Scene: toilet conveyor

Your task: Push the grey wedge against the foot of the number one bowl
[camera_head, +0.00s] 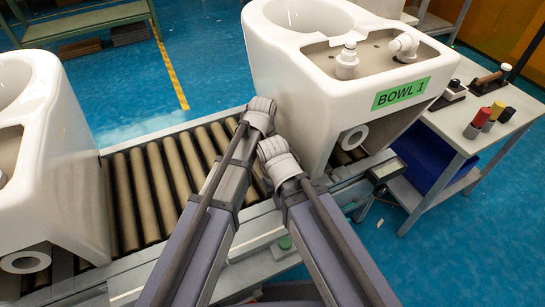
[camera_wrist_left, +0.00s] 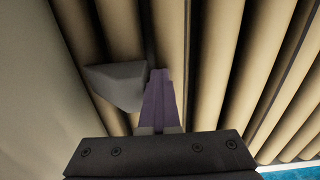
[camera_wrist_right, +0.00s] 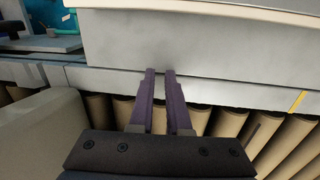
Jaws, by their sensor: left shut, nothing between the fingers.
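The number one bowl (camera_head: 330,85) is a large white ceramic body with a green "BOWL 1" label, upright on the conveyor in the head view. In the left wrist view the small grey wedge (camera_wrist_left: 117,84) lies on the rollers, beside a large pale surface that looks like the bowl's foot (camera_wrist_left: 35,105). I cannot tell whether they touch. My left gripper (camera_wrist_left: 160,100) is shut and empty, its fingers against or very close to the wedge's right side. My right gripper (camera_wrist_right: 160,95) is slightly open and empty above the rollers. The head view hides the wedge and both gripper tips.
Bare rollers (camera_head: 155,190) run between the bowls. Another white bowl (camera_head: 55,150) stands at the left. A metal rail (camera_wrist_right: 210,90) crosses ahead of my right gripper. A side table (camera_head: 480,130) with colored cylinders stands at the right.

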